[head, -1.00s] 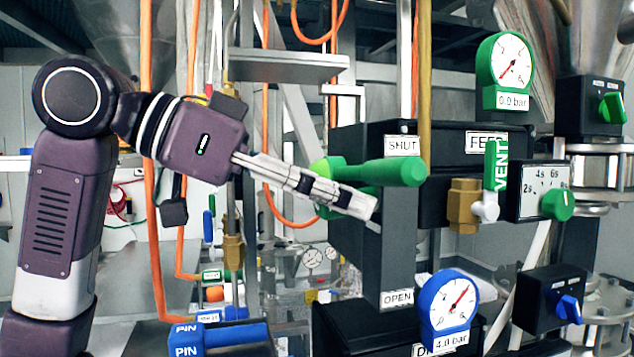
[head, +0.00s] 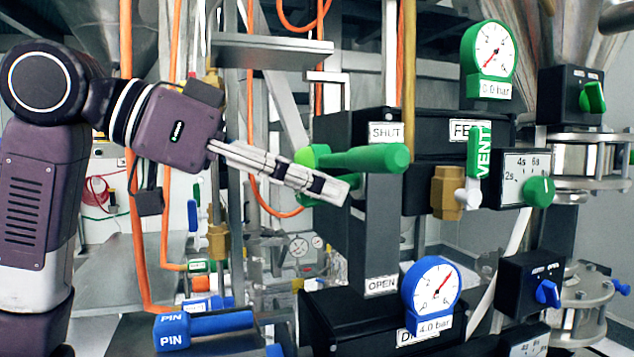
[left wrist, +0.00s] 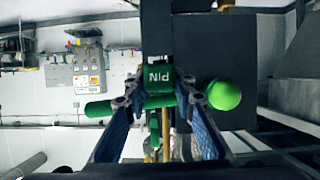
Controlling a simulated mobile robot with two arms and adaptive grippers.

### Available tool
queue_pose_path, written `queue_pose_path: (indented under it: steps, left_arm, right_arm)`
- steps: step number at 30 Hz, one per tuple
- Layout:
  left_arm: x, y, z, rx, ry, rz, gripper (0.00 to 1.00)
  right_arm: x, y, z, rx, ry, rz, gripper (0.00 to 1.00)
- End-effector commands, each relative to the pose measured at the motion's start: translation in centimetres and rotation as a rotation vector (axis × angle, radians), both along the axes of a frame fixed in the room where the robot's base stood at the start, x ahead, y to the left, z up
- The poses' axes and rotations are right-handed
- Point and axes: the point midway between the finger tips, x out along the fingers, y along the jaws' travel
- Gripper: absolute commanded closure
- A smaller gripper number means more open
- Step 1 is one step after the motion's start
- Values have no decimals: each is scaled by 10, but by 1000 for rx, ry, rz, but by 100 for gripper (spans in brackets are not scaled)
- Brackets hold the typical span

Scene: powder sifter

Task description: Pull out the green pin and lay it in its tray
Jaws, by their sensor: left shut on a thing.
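The green pin (left wrist: 158,78), with a label reading PIN, shows in the left wrist view between my finger ends. My left gripper (left wrist: 160,98) is shut on it. In the head view my left gripper (head: 330,188) reaches in from the left, its tips just below a green handle bar (head: 365,159) beside the SHUT label. My fingers mostly hide the pin there. The green bar (left wrist: 100,108) and a bright green ball (left wrist: 223,94) also show in the left wrist view. I cannot make out the green pin's tray. My right gripper is not in view.
A blue pin (head: 220,322) lies at the lower left. Black housings, a green gauge (head: 487,50), a blue gauge (head: 431,285) and a green VENT lever (head: 480,150) stand to the right. Orange hoses (head: 137,220) and a metal shelf (head: 270,50) are close to my arm.

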Motion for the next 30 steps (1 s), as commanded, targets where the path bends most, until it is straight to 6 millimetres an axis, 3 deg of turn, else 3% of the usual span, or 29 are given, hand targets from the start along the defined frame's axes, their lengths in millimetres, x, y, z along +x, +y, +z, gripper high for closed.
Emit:
queue_pose_path:
  steps: [30]
  left_arm:
    - [-8, 24, 1, -4, -2, 1, 100]
  right_arm:
    - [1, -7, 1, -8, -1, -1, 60]
